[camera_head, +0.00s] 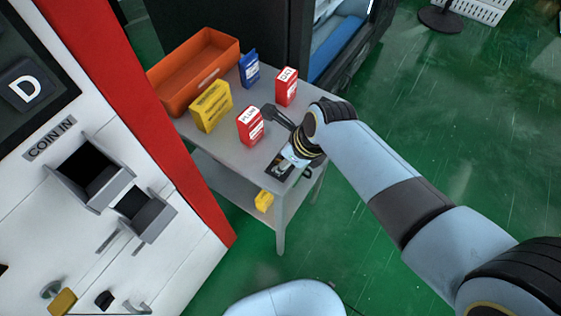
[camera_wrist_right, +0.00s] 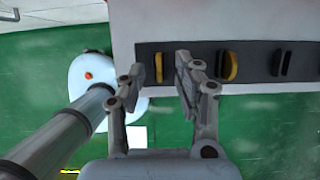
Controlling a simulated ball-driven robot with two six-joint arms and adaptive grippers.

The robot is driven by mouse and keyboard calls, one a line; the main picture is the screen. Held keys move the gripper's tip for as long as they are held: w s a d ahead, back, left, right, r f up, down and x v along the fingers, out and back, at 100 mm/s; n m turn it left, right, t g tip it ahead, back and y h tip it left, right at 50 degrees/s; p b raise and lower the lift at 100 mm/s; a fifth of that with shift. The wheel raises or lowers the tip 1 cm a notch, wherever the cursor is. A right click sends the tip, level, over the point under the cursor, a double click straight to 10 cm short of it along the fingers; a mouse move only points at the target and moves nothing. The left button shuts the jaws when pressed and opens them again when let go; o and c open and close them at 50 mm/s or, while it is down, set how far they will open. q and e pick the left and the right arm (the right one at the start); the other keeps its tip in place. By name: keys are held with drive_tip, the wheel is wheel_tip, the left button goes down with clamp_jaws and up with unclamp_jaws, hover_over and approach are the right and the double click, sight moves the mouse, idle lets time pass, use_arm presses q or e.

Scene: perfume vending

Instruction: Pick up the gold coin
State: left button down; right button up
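A gold coin (camera_wrist_right: 158,67) stands on edge in a slot of a dark holder strip (camera_wrist_right: 200,52) in the right wrist view. A second yellow and black piece (camera_wrist_right: 230,66) stands farther right in the strip. My right gripper (camera_wrist_right: 160,72) is open, with one fingertip on each side of the first gold coin in the picture; I cannot tell if they touch it. In the head view my right gripper (camera_head: 284,164) is over the near end of the grey table (camera_head: 225,155) and hides most of the holder. My left gripper is not in view.
Red boxes (camera_head: 287,86), a yellow box (camera_head: 211,105), a blue box (camera_head: 249,69) and an orange bin (camera_head: 190,75) stand on the table. The white coin machine (camera_head: 60,150) is at left. Dark pieces (camera_wrist_right: 281,63) stand in the holder's right part. Green floor lies open at right.

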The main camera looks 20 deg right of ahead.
clamp_jaws()
idle(0.4)
